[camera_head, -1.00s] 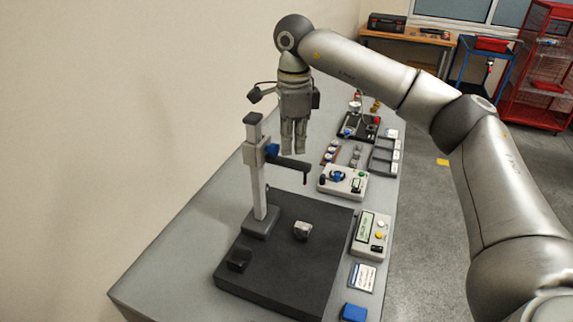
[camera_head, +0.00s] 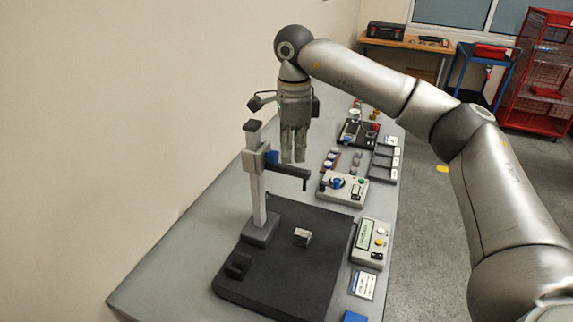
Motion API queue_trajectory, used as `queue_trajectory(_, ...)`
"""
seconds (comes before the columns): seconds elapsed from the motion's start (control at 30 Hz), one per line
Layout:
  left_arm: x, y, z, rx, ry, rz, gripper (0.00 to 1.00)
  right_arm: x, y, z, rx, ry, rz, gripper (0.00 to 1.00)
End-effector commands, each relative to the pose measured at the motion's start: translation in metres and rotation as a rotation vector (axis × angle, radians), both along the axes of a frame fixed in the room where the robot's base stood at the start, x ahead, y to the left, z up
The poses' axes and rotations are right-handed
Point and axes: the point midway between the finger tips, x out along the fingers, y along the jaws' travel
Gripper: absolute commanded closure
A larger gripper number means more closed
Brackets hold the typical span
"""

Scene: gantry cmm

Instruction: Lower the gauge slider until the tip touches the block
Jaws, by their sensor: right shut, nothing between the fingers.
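The gauge stand has an upright grey column (camera_head: 258,185) on a dark plate (camera_head: 285,265). The slider (camera_head: 257,160) sits high on the column, and its dark arm (camera_head: 288,170) reaches right, with a small tip at its end. The small light block (camera_head: 302,237) rests on the plate, well below the arm and apart from the tip. My right gripper (camera_head: 293,160) points down with its fingers together and nothing seen between them. It appears in line with the slider arm, seemingly behind it; I cannot tell whether they touch. My left gripper is out of view.
A display box (camera_head: 370,243) stands right of the plate, with a label card (camera_head: 363,282) and a blue item (camera_head: 354,317) in front. Another control box (camera_head: 342,188) and a tray rack (camera_head: 384,160) stand farther back. The bench's front left is clear.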

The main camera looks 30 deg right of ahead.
Motion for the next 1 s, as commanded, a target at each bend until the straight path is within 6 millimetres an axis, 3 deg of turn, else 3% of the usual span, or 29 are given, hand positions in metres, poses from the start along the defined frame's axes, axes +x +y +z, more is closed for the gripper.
queue_trajectory(0.43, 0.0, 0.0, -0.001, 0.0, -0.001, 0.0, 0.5, 0.0, 0.0, -0.002, 0.0, 0.0, 0.0, 1.0)
queue_trajectory(1.0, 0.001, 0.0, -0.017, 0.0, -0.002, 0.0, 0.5, 0.0, 0.0, -0.028, -0.001, 0.001, 0.0, 1.0)
